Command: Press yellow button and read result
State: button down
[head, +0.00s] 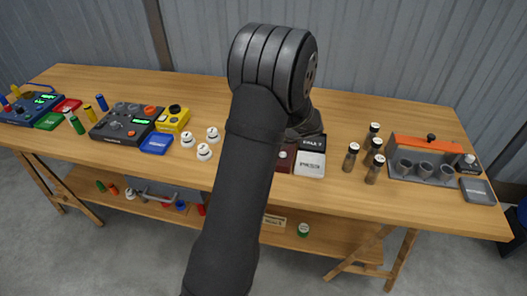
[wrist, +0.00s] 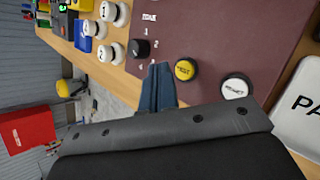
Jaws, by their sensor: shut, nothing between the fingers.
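A round yellow button (wrist: 184,69) with dark lettering sits on a maroon panel (wrist: 215,30) in the wrist view. My gripper (wrist: 160,70) is shut and empty, its fingertips just left of the yellow button. They look apart from it, though the height gap is hard to judge. A white button (wrist: 236,87) lies to the right and a black knob (wrist: 140,48) with numbers around it to the left. In the head view my arm hides most of the maroon panel (head: 286,159), including the yellow button. No lit result shows on the visible part of the panel.
A black plate (head: 312,142) and a white tray (head: 309,165) lie right of my arm. White numbered caps (head: 204,151) stand to the left, beside a blue tray (head: 157,143). Dark bottles (head: 350,157) and an orange-backed cup rack (head: 425,152) stand at the right.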

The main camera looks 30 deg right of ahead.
jog(key=shift+r, duration=1.5)
jog(key=shift+r, duration=1.9)
jog(key=shift+f, duration=0.1)
